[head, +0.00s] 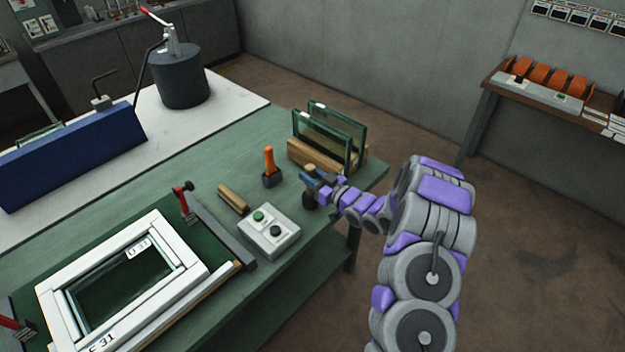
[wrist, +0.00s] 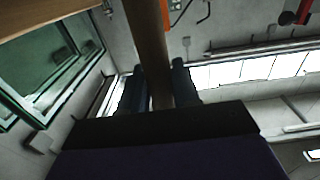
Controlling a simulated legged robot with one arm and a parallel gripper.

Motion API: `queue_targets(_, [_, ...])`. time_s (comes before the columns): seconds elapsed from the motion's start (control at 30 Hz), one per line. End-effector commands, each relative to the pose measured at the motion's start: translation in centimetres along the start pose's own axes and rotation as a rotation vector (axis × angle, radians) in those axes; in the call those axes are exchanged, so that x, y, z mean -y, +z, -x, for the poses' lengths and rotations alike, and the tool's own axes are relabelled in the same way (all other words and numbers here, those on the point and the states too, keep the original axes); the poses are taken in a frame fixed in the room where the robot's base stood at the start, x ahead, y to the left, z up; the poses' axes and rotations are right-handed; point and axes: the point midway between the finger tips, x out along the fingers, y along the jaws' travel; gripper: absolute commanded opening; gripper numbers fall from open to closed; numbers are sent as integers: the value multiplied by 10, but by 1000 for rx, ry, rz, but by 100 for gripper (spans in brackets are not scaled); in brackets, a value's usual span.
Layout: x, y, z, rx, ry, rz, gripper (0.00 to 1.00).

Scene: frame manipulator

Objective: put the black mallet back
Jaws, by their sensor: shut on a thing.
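The black mallet (head: 310,200) is upright, its dark head low and the tan top of its handle showing above my gripper. My gripper (head: 314,180) is shut on the handle near the right edge of the green bench. In the wrist view, the brown handle (wrist: 147,40) runs between the two dark fingers of my gripper (wrist: 158,88). The mallet's head is not visible in the wrist view. I cannot tell whether the head touches the bench.
An orange-handled tool (head: 269,166) with a dark base stands left of the mallet. Glass panes in a wooden rack (head: 317,157) stand just behind it. A button box (head: 268,233), a wooden block (head: 233,199) and a white frame (head: 62,304) lie nearer. Bare green bench (head: 215,160) lies farther left.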

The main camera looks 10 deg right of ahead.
Motion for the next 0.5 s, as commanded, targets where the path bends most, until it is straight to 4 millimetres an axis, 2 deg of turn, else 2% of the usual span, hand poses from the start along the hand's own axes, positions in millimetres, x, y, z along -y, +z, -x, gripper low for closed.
queue_targets(0.1, [1,12,-1,-1,-2,0,0])
queue_targets(0.43, [-8,14,6,-6,-1,-6,0])
queue_targets(0.47, [-8,15,6,-5,-1,-6,32])
queue_targets(0.5, [-7,14,5,-5,-1,-6,36])
